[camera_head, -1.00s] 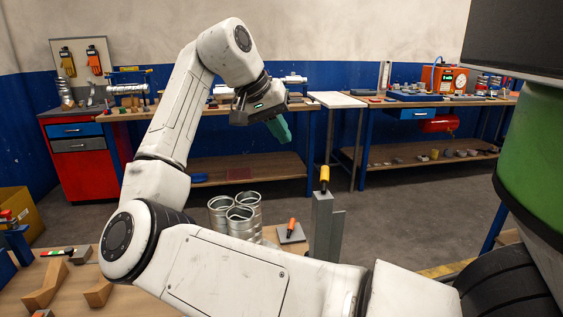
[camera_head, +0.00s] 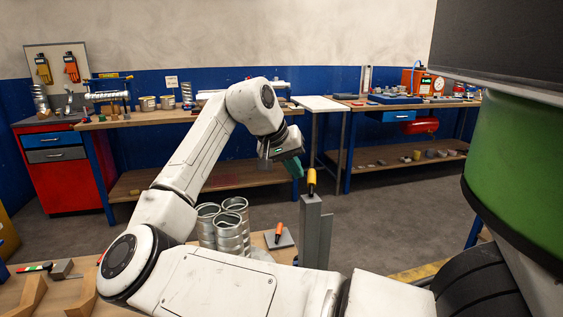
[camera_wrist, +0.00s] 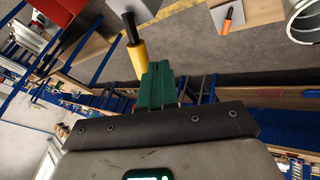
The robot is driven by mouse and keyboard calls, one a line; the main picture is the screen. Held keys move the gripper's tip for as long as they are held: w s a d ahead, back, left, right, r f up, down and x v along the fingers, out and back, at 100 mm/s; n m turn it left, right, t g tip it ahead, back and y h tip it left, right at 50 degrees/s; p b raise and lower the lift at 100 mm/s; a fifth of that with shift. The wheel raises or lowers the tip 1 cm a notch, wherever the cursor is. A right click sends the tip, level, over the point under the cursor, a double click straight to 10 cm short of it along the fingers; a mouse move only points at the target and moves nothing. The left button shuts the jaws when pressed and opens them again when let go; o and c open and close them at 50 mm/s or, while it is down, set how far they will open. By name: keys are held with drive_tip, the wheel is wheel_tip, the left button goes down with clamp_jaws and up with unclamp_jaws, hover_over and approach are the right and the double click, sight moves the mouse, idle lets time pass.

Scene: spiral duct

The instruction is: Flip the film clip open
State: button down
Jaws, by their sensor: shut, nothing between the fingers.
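My gripper (camera_head: 293,166) has green fingers and is shut and empty. Its shut fingers also show in the wrist view (camera_wrist: 157,88). It hangs just left of and slightly above a yellow-and-black piece (camera_head: 311,182) on top of an upright grey post (camera_head: 311,230). In the wrist view the yellow-and-black piece (camera_wrist: 136,52) shows just beyond the fingertips; whether they touch is unclear. I cannot make out for certain which thing is the film clip.
Several open metal duct cylinders (camera_head: 228,232) stand left of the post. An orange-and-black tool (camera_head: 278,232) is by a grey plate (camera_head: 284,241) on the wooden bench. Workbenches with tools (camera_head: 140,115) line the back wall. Open floor (camera_head: 385,215) lies to the right.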

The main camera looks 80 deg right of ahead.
drive_tip(key=shift+s+f, duration=0.1)
drive_tip(key=shift+s, duration=0.3)
drive_tip(key=shift+s+d+f+p, duration=0.1)
drive_tip(key=shift+s+d+p, duration=0.1)
drive_tip(key=shift+s+p, duration=0.6)
drive_tip(key=shift+w, duration=0.1)
drive_tip(key=v, duration=1.1)
drive_tip(key=shift+w+p, duration=0.3)
drive_tip(key=shift+p, duration=0.05)
